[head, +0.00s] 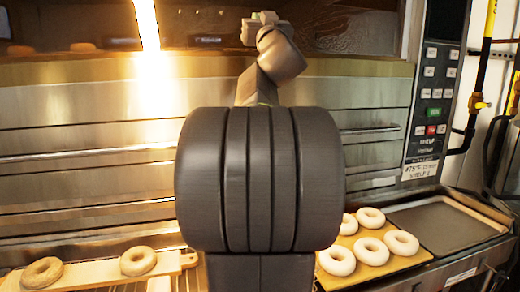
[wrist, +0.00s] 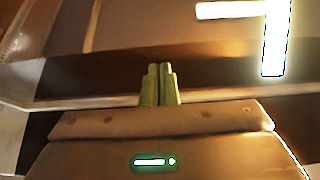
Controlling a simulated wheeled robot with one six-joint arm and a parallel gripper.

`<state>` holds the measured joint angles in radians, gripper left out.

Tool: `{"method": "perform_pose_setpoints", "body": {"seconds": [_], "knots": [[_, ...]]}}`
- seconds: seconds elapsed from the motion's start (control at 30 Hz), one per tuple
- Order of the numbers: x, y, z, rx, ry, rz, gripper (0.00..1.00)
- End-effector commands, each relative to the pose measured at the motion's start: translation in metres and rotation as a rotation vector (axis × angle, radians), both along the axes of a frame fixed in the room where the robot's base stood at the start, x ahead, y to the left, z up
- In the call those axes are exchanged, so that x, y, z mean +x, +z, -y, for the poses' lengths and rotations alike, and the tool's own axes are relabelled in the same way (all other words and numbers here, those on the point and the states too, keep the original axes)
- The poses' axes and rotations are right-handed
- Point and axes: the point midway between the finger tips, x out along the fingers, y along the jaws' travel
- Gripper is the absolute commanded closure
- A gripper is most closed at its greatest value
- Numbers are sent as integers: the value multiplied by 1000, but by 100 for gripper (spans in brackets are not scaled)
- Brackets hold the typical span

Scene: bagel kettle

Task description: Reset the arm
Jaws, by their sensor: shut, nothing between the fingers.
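My arm rises in the middle of the head view, with its large dark joint hiding much of the oven front. My gripper (wrist: 160,72) shows in the wrist view as green fingers side by side, shut with nothing between them. In the head view the arm's end is raised in front of the oven's upper part, and the fingers are too small to make out there. No bagel is near the fingers in the wrist view.
A steel oven (head: 80,110) fills the back. Pale bagels (head: 371,251) lie on a wooden board (head: 408,262) at right, beside an empty metal tray (head: 440,226). Browner bagels (head: 137,261) lie at lower left. A control panel (head: 436,100) and yellow-black pipes (head: 487,60) stand at far right.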

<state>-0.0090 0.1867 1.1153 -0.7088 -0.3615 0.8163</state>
Motion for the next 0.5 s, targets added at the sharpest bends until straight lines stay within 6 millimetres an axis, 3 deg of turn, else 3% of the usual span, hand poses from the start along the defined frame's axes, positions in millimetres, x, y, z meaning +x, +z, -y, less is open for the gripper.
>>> {"method": "perform_pose_setpoints", "body": {"seconds": [0.03, 0.2, 0.5], "knots": [[0, 14, 0, -1, -1, 1, 100], [0, 38, 0, -1, -1, 1, 100], [0, 63, 0, 0, 0, 0, 100]]}}
